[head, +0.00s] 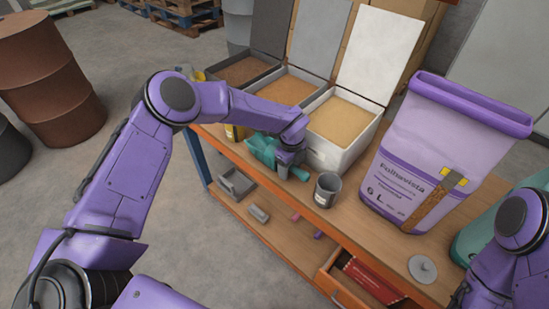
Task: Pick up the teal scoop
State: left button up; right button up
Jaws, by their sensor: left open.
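The teal scoop (262,147) lies on the wooden bench top, in front of the open bins. Its bowl shows to the left of my left gripper (286,171), and a teal end shows just right of the fingers. My left gripper points down over the scoop and is open. The fingers hide part of the scoop, so I cannot tell whether they touch it. My right arm shows at the lower right edge, but its gripper is out of view.
Three lidded bins of grain (340,121) stand behind the scoop. A dark grey cup (326,190) stands close to its right. A large purple sack (420,160) stands further right. A round metal lid (422,268) lies near the front edge, above an open drawer (345,285).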

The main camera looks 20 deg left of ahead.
pick_arm(q)
grip_shut()
jog(key=shift+r, duration=0.1)
jog(key=shift+r, duration=0.3)
notch_tip(320, 180, up, 3)
jog(key=shift+f+b, duration=0.15)
jog(key=shift+b, duration=0.15)
jog(key=s+d+r+b, duration=0.1)
jog(key=s+d+r, duration=0.1)
jog(key=s+r, duration=0.2)
jog(key=s+d+r+b, duration=0.2)
jog(key=s+r, duration=0.3)
jog(key=s, duration=0.4)
jog(key=shift+d+r, duration=0.3)
jog(key=shift+d, duration=0.1)
